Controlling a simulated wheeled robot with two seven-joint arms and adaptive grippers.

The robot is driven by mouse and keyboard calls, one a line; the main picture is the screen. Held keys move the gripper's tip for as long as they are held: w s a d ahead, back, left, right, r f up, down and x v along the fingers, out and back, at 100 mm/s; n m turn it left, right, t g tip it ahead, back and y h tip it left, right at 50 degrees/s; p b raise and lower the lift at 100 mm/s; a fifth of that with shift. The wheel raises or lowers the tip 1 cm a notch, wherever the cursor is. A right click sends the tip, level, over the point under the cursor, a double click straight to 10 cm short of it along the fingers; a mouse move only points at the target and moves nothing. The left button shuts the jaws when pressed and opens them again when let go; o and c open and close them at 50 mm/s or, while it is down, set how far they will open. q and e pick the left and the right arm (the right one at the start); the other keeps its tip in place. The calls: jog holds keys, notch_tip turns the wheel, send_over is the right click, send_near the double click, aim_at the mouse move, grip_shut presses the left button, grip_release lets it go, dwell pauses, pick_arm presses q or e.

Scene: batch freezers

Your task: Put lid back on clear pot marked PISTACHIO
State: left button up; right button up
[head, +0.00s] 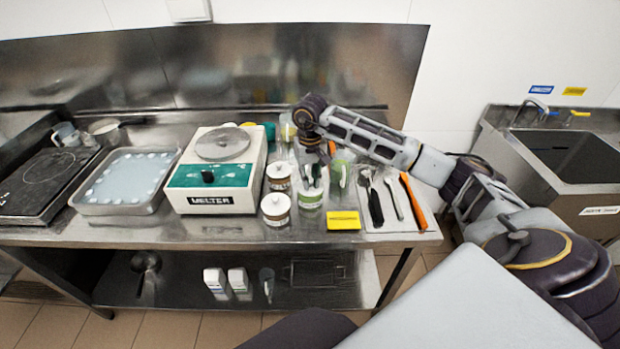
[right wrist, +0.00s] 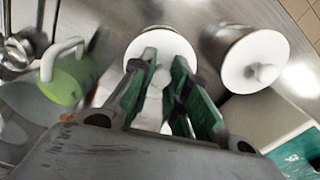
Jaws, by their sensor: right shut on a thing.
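A clear pot with a green band (head: 310,201) stands upright on the steel bench, right of two lidded brown pots; its lettering is too small to read. My right gripper (head: 313,174) points down over it. In the right wrist view, my right gripper (right wrist: 163,88) is shut on the upright knob of a round white lid (right wrist: 150,43). The lid lies level at or just over the pot's mouth. The lid hides most of the pot there, so I cannot tell whether they touch. My left gripper is not in view.
Brown pots with white lids (head: 276,208) (head: 278,173) stand close on the left, by the melter (head: 212,168). A green vessel with a white handle (right wrist: 68,78) stands close by. A yellow card (head: 343,220) and a tray of tools (head: 385,215) lie to the right.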

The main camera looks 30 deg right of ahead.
jog(key=shift+f+b, duration=0.2)
jog(key=shift+b, duration=0.35)
dwell(1.3)
dwell(0.4)
jog(key=o, duration=0.8)
jog(key=o, duration=0.5)
jog(key=shift+r, duration=0.2)
jog(key=shift+r+p, duration=1.65)
jog(key=shift+r, duration=1.65)
